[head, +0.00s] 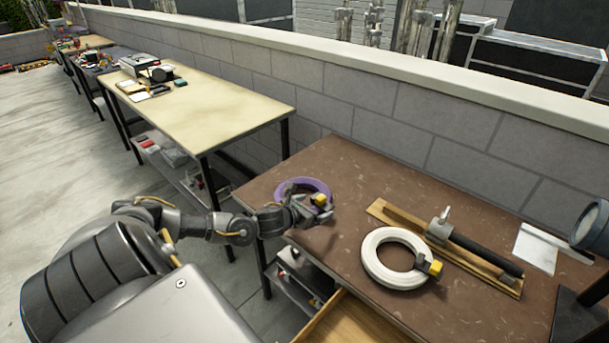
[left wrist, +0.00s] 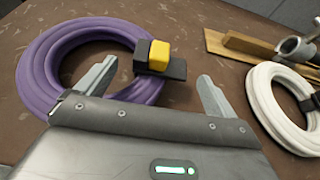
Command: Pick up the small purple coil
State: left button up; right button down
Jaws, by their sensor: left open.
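The purple coil (head: 292,184) lies on the brown table near its left end in the head view. It has a yellow and black clip on its right side. My left gripper (head: 316,208) is at the coil's near right edge and partly hides it. In the left wrist view the purple coil (left wrist: 50,60) fills the upper left. The open jaws of my left gripper (left wrist: 155,85) stand on either side of the yellow and black clip (left wrist: 159,58), with the left finger over the coil's ring. I cannot tell whether they touch. My right gripper is not in view.
A larger-looking white coil (head: 376,271) with a yellow clip lies to the right. Behind it is a wooden board (head: 450,248) with a dark-handled tool. A grey block wall (head: 370,140) runs behind the brown table (head: 330,265). A pale table (head: 210,110) stands farther left.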

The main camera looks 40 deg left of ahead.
aim_at(319, 203)
pick_arm(q)
jog(key=shift+w+r, duration=0.1)
jog(key=shift+w+p, duration=0.35)
jog(key=p+x, duration=0.1)
jog(key=x, duration=0.2)
jog(key=shift+w+d, duration=0.1)
jog(key=shift+w, duration=0.2)
jog(key=shift+w+f, duration=0.3)
jog(key=shift+c, duration=1.1)
jog(key=shift+r, duration=0.1)
jog(key=c, duration=1.4)
